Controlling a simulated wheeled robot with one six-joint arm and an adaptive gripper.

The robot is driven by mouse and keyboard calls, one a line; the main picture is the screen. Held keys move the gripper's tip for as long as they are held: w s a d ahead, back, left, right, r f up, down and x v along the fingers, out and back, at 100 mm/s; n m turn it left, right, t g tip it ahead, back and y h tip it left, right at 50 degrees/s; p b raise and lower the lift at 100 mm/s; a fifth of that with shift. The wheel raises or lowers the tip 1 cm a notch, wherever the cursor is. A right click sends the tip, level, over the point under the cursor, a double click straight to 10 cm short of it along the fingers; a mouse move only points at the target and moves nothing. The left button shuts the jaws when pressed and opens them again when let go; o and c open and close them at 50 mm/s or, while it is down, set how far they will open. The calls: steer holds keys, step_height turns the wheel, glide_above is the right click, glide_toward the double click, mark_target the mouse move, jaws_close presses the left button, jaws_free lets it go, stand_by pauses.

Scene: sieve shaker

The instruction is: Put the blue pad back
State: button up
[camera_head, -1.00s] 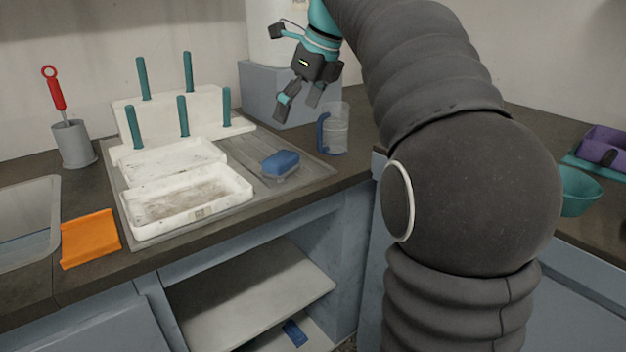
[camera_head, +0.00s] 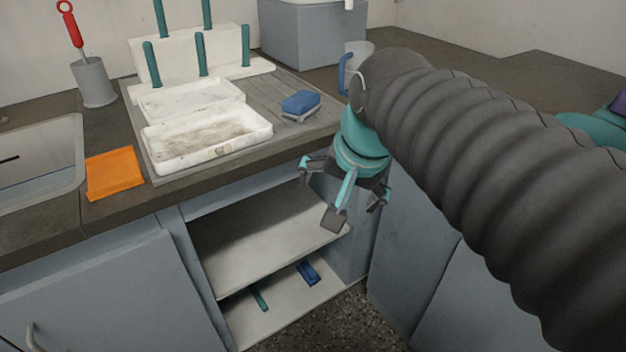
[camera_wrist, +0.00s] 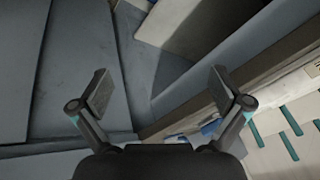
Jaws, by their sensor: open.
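A blue pad (camera_head: 308,272) lies on the lower shelf of the open cabinet in the head view. A second blue block (camera_head: 300,102), like a sponge, sits on a small grey holder on the ridged drainboard. The pictures do not settle which one the task means. My gripper (camera_head: 330,194) hangs in front of the counter edge, pointing down, above and to the right of the lower-shelf pad and apart from both. In the wrist view my gripper (camera_wrist: 160,90) has its fingers spread with nothing between them. Small blue patches (camera_wrist: 210,127) near the right finger are unclear.
The upper cabinet shelf (camera_head: 265,238) is bare and partly overhangs the lower shelf (camera_head: 285,318). A teal stick (camera_head: 259,297) lies beside the blue pad. White trays (camera_head: 207,137), a peg rack (camera_head: 200,70), an orange cloth (camera_head: 114,172) and a blue-handled jug (camera_head: 356,64) stand above.

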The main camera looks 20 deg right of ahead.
steer(key=s+f+n, duration=0.6)
steer(key=f, duration=0.1)
steer(key=shift+f+n+h, duration=0.3)
steer(key=shift+f, duration=0.05)
